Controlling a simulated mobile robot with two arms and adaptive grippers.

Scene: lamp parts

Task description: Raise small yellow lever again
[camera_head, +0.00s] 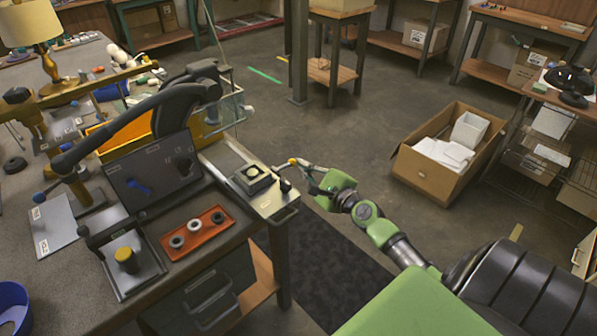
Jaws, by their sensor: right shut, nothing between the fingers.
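A small yellow tip (293,161), which looks like the end of the small lever, shows at the right corner of the workbench. It is beside a black square fixture (252,178) on a metal plate. My right gripper (292,168) reaches in from the right on its green and grey arm. Its fingers are closed and empty, with their ends at or very near the yellow tip. I cannot tell whether they touch it. The lever's angle is too small to read. My left gripper is not in view.
The workbench holds a red tray (198,234) with several rings, a dark upright panel (150,172) and a press with a yellow cylinder (126,259). A dark jointed arm with blue knobs stands behind. A cardboard box (447,152) sits on the floor at right. Open floor lies between.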

